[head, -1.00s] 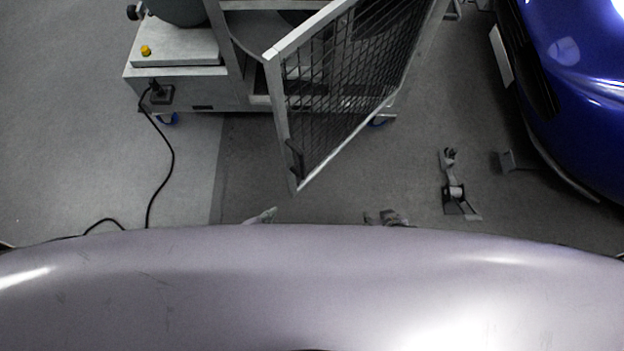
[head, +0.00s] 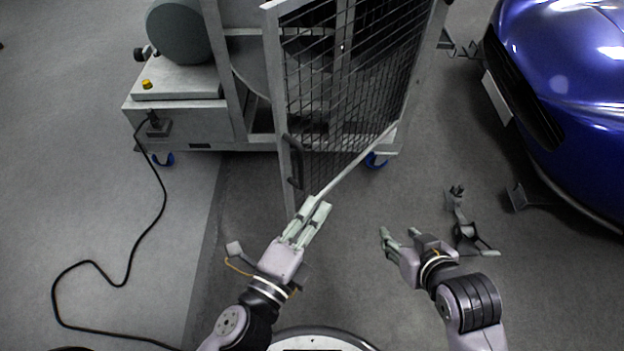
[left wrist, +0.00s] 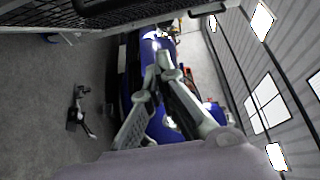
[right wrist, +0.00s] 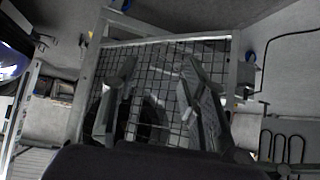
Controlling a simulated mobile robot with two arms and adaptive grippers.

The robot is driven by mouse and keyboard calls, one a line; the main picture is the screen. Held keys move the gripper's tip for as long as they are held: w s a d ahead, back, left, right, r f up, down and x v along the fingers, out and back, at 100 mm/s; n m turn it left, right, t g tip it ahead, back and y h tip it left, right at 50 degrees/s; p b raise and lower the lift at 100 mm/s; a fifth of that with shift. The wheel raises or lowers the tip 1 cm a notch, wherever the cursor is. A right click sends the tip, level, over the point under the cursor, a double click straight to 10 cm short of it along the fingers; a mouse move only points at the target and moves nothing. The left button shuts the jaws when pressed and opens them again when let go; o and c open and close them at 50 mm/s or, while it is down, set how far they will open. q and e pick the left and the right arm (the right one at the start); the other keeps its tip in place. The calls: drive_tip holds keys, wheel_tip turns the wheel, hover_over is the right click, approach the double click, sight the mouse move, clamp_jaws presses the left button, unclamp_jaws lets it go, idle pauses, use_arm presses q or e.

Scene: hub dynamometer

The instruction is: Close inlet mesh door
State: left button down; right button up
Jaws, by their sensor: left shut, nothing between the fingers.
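The inlet mesh door (head: 345,85), a grey frame with dark wire mesh, stands swung open from the machine, its free edge toward me in the head view. A dark handle (head: 294,163) is on its free-edge post. My left gripper (head: 317,204) is shut and empty, near the door's bottom free corner; I cannot tell whether it touches. The mesh also crosses the top of the left wrist view (left wrist: 120,12). My right gripper (head: 399,234) is open and empty, to the right of the door and apart from it. The right wrist view shows the mesh (right wrist: 160,75) beyond its spread fingers.
The machine frame (head: 215,75) stands behind the door on blue casters. A black cable (head: 160,205) lies on the floor at left. A blue car (head: 570,90) is at right. A metal floor stand (head: 465,230) is close beyond my right gripper.

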use_arm(q)
drive_tip(key=w, duration=0.7)
drive_tip(key=shift+w+a, duration=0.2)
use_arm(e)
drive_tip(key=shift+s+d+f+g, duration=0.25)
drive_tip(key=shift+s+f+g, duration=0.2)
drive_tip(key=shift+s, duration=0.15)
